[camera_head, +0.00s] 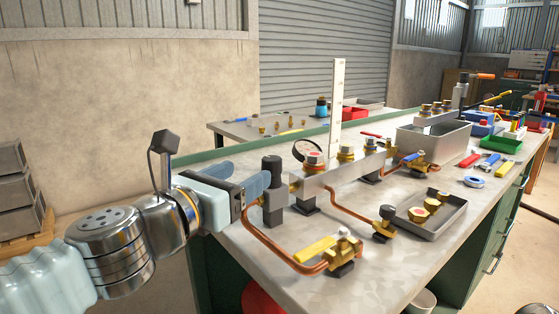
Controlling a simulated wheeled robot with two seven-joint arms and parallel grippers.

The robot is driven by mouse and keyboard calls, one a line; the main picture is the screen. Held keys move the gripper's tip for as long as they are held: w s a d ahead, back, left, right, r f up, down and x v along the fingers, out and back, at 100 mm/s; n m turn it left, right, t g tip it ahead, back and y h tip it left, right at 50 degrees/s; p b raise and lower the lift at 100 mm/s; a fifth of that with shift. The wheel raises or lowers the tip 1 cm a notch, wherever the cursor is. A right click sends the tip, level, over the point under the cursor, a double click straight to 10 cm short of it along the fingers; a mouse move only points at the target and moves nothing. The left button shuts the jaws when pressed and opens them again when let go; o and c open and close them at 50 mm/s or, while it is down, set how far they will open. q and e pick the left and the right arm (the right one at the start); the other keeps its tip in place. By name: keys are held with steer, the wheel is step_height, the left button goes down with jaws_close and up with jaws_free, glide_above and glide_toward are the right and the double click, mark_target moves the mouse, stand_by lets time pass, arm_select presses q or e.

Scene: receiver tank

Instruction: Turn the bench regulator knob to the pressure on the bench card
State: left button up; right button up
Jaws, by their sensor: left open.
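A black knob (271,170) tops a dark grey block (274,207) on the bench, which looks like the bench regulator. My left gripper (251,169), with pale blue fingers, is open at the left of the knob. One finger overlaps the knob's left edge in the picture; I cannot tell if it touches. The other finger is farther left, and nothing shows between them. A round gauge (306,150) stands behind the manifold, its face mostly turned away. A tall white strip (337,107) stands upright behind the manifold; its marks are too small to read. My right gripper is not in view.
A grey tray (432,216) holds brass parts. A larger bin (435,138) and coloured trays stand farther back. Bare bench top (285,277) shows at the front.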

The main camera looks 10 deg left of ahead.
mark_target(266, 163)
arm_select(q)
steer(key=b+x, duration=0.2)
steer(key=x, duration=0.8)
steer(key=shift+w+d+f+b, duration=0.1)
steer(key=shift+w+f+b, duration=0.05)
steer(key=shift+w+b, duration=0.2)
steer(key=shift+w+d, duration=0.2)
steer(key=shift+w, duration=0.35)
steer(key=c, duration=1)
steer(key=shift+o, duration=0.2)
steer(key=shift+h, duration=0.3)
